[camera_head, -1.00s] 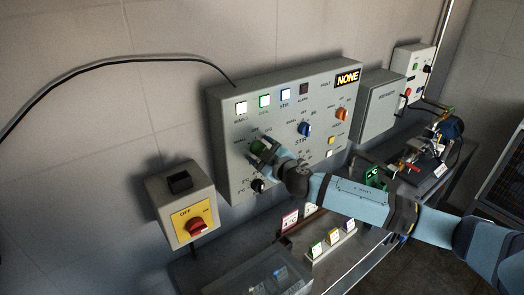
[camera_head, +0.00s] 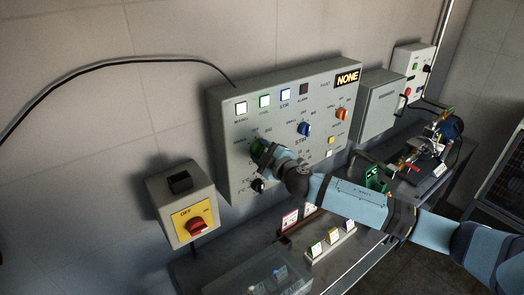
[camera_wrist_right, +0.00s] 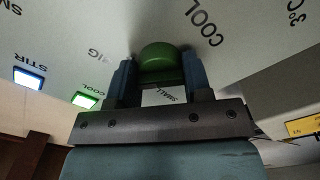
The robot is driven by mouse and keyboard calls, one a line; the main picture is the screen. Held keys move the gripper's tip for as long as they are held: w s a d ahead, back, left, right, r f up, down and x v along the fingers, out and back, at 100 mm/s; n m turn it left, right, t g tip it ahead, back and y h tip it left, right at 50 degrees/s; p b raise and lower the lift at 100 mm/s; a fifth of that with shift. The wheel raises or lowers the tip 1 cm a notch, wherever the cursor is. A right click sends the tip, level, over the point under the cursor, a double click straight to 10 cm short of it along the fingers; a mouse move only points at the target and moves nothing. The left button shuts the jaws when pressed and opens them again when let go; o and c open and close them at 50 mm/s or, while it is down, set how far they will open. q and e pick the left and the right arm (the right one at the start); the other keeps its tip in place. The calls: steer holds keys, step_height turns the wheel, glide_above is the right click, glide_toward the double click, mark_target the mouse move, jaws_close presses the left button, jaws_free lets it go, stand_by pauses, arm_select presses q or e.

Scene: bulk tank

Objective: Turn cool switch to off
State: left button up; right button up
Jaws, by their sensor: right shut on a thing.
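The control panel (camera_head: 328,98) is a grey box on the wall with several lit buttons and coloured knobs. The cool switch is a green knob on its left part, mostly hidden by my gripper in the head view. In the right wrist view the green cool switch (camera_wrist_right: 159,60) sits between the two fingers, with "COOL", "BIG" and "SMALL" lettering around it. My right gripper (camera_head: 262,153) is at the panel, and it also shows in the wrist view (camera_wrist_right: 158,82), shut on the cool switch. The knob's exact pointing direction is hard to tell. My left gripper is not in view.
A grey box with a red rotary switch (camera_head: 196,226) on a yellow plate is at lower left. A black knob (camera_head: 257,185) sits just below my gripper. A blue knob (camera_head: 304,129) and an orange knob (camera_head: 342,114) are to the right. A bench with small labelled blocks stands below.

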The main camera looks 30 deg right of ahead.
steer(key=n, duration=0.2)
steer(key=shift+n+p, duration=0.85)
steer(key=shift+n, duration=1.55)
steer(key=o, duration=0.9)
steer(key=s+d+b, duration=0.2)
steer(key=s+b, duration=0.1)
steer(key=s, duration=1)
steer(key=shift+s, duration=0.35)
